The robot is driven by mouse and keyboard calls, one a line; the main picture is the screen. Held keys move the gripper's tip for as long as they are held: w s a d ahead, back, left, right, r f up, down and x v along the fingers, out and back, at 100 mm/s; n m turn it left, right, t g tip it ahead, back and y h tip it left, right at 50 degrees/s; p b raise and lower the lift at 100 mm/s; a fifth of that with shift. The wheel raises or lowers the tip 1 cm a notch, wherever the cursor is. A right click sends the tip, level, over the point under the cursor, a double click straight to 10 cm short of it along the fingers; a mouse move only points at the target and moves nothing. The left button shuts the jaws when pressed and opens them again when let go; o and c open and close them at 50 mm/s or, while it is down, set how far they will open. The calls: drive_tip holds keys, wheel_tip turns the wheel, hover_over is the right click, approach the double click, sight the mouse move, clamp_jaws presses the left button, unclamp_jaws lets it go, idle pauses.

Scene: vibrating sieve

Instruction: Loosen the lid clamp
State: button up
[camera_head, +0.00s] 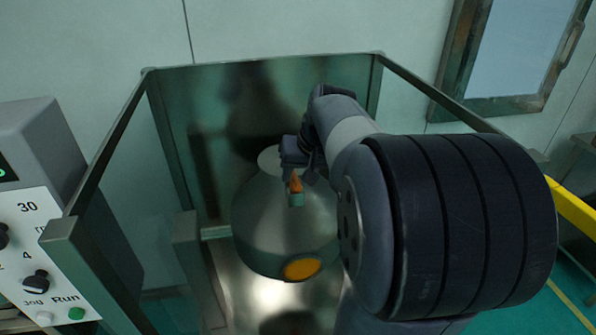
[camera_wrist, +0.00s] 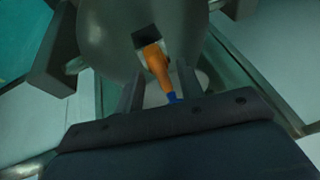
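The sieve vessel (camera_head: 265,225) is a grey-green rounded body with an orange round disc (camera_head: 301,268) low on its front. The lid clamp is an orange lever (camera_head: 295,182) on the vessel's upper part, by a small greenish block (camera_head: 295,200). In the wrist view the orange lever (camera_wrist: 155,62) comes out of a dark square recess in the vessel (camera_wrist: 110,30), and a blue piece (camera_wrist: 172,97) shows at its near end. My gripper (camera_wrist: 158,82) has its two fingers apart, one on each side of the lever, with visible gaps. My arm hides the vessel's right side in the head view.
A metal frame (camera_head: 262,62) with upright posts surrounds the vessel on several sides. A control panel (camera_head: 35,250) with knobs and buttons stands at the left. A yellow rail (camera_head: 575,208) is at the right. A framed window (camera_head: 520,50) is in the back wall.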

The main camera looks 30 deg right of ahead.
drive_tip(key=shift+s, duration=0.1)
drive_tip(key=shift+c, duration=0.3)
clamp_jaws()
drive_tip(key=shift+a+m, duration=0.1)
drive_tip(key=shift+m, duration=0.3)
drive_tip(key=m+h, duration=0.1)
drive_tip(key=m, duration=0.1)
drive_tip(key=m+h, duration=0.1)
drive_tip(key=shift+a+m, duration=0.35)
drive_tip(key=shift+m, duration=0.05)
drive_tip(key=m, duration=0.1)
drive_tip(key=m+h, duration=0.1)
drive_tip(key=m, duration=0.1)
drive_tip(key=m+g, duration=0.1)
drive_tip(key=shift+w+a+f+m+h, duration=0.1)
drive_tip(key=shift+w+a+m+h, duration=0.2)
drive_tip(key=shift+w+h, duration=0.1)
drive_tip(key=m, duration=0.1)
drive_tip(key=m+g+b, duration=0.1)
drive_tip(key=m, duration=0.1)
drive_tip(key=m+h, duration=0.1)
drive_tip(key=shift+w+a+m+b, duration=0.15)
drive_tip(key=shift+w+m+b, duration=0.1)
drive_tip(key=shift+m+b, duration=0.05)
drive_tip(key=m, duration=0.1)
drive_tip(key=m+g, duration=0.1)
drive_tip(key=m+g+h, duration=0.1)
drive_tip(key=m, duration=0.1)
drive_tip(key=shift+w, duration=0.25)
drive_tip(key=shift+b, duration=0.3)
